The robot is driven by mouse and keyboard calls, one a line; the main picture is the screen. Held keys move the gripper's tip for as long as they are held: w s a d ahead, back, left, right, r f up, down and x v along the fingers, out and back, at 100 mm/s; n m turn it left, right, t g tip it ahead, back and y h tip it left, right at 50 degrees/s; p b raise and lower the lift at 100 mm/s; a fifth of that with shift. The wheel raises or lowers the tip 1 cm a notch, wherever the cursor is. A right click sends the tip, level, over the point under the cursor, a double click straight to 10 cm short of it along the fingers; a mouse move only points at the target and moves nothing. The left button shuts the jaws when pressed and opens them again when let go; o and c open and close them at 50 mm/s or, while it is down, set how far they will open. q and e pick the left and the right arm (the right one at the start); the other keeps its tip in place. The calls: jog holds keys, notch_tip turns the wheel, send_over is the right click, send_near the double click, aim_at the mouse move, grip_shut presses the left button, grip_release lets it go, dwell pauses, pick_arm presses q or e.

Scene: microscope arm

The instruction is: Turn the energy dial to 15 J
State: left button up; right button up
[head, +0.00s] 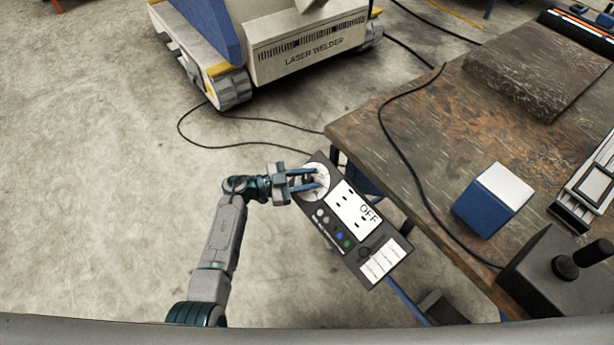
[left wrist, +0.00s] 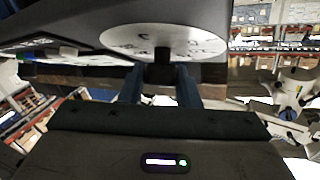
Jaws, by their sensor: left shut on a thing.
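The disc's markings are too small to read. My left gripper (head: 316,179) comes in from the left over the disc, its two blue fingers shut on the knob. The fingers (left wrist: 160,85) also show in the left wrist view, one on each side of the knob. My right gripper is out of view.
A worn workbench (head: 440,140) stands to the right of the panel, with a blue and white box (head: 492,200) and a dark board (head: 537,68) on it. The laser welder (head: 310,48) stands at the back. Black cables run across the floor and bench. Floor at left is clear.

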pick_arm(q)
jog(key=shift+m+g, duration=1.5)
jog(key=shift+m, duration=0.1)
jog(key=shift+f+m+g+y+b, duration=0.1)
jog(key=shift+m+g+y+b, duration=0.25)
jog(key=shift+m+g, duration=0.95)
jog(key=shift+m, duration=0.2)
jog(key=o, duration=1)
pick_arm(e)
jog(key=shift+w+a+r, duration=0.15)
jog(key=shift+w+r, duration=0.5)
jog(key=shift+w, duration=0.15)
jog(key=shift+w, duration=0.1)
